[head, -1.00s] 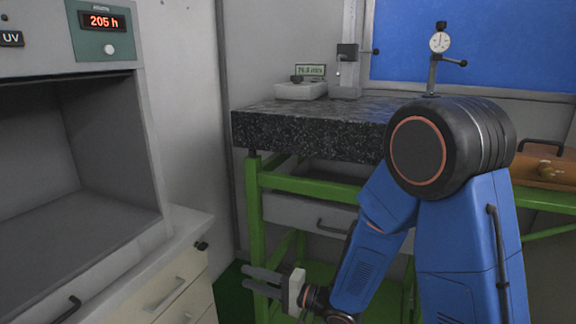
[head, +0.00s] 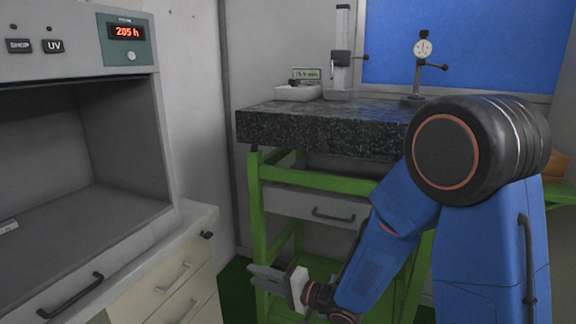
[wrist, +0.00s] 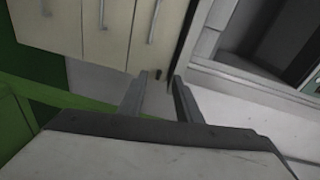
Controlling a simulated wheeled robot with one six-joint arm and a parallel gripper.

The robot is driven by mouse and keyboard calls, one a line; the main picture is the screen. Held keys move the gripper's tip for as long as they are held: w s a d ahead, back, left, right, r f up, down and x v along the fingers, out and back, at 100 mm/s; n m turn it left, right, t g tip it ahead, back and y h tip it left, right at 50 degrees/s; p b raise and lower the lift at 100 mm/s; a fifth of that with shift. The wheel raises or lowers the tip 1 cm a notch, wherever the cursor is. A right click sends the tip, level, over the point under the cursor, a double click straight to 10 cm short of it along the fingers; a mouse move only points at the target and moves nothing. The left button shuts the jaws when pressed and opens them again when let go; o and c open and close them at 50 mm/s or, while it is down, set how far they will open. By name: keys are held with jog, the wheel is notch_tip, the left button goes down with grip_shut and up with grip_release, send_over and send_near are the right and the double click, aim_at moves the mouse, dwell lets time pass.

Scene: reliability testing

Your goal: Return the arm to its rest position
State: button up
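My gripper (head: 266,279) is low in the head view, left of my blue arm, in front of the green-framed bench (head: 256,215). Its two grey fingers point left, with a gap between them. In the wrist view my gripper (wrist: 158,76) also shows both fingers apart, with nothing between them. My arm is folded, with its large black joint at the right and the forearm sloping down to the left.
A black granite slab (head: 310,132) tops the bench, carrying a dial gauge stand (head: 418,70) and a height stand (head: 341,60). A grey chamber (head: 85,165) reading "205 h" stands at left above cream drawers (head: 170,290). Green floor shows between.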

jog(key=w+d+r+t+h, duration=0.1)
jog(key=d+r+h, duration=0.15)
jog(key=d, duration=0.45)
jog(key=w+d+r+n+t+h, duration=0.1)
jog(key=w+d+r+h, duration=0.1)
jog(key=d+h, duration=0.35)
jog(key=w+d+r+t+h, duration=0.1)
jog(key=d+r+h, duration=0.1)
jog(key=d, duration=0.6)
jog(key=s+d+r+h, duration=0.2)
jog(key=s+d+h, duration=0.3)
jog(key=d, duration=0.5)
jog(key=s+d+n+g, duration=0.1)
jog(key=s+d+g, duration=0.2)
jog(key=s, duration=0.9)
jog(key=s+d+n+g, duration=0.2)
jog(key=s+d+g, duration=0.1)
jog(key=s, duration=0.9)
jog(key=shift+s+d+r, duration=0.25)
jog(key=shift+s+r, duration=0.05)
jog(key=shift+r, duration=0.1)
jog(key=shift+c, duration=0.5)
